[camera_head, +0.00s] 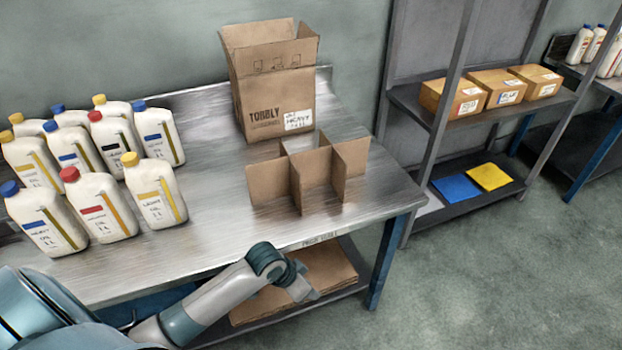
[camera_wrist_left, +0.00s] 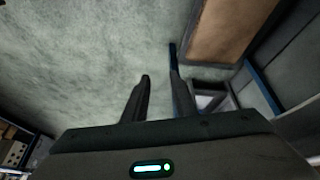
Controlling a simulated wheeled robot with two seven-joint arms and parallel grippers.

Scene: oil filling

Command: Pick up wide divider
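The cardboard divider (camera_head: 316,178), with crossing panels, stands upright on the metal table in front of the open cardboard box (camera_head: 275,98). My left gripper (camera_head: 308,288) is in front of the table's front edge, below and apart from the divider. In the left wrist view, the left gripper's two fingers (camera_wrist_left: 160,95) are apart with nothing between them. The divider cannot be made out in that view. My right gripper is not in view.
Several white bottles (camera_head: 100,205) with coloured caps stand on the table's left side. Flat cardboard (camera_head: 335,265) lies on the shelf under the table. A rack (camera_head: 410,100) with small cartons stands to the right. The tabletop right of the divider (camera_head: 385,190) is clear.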

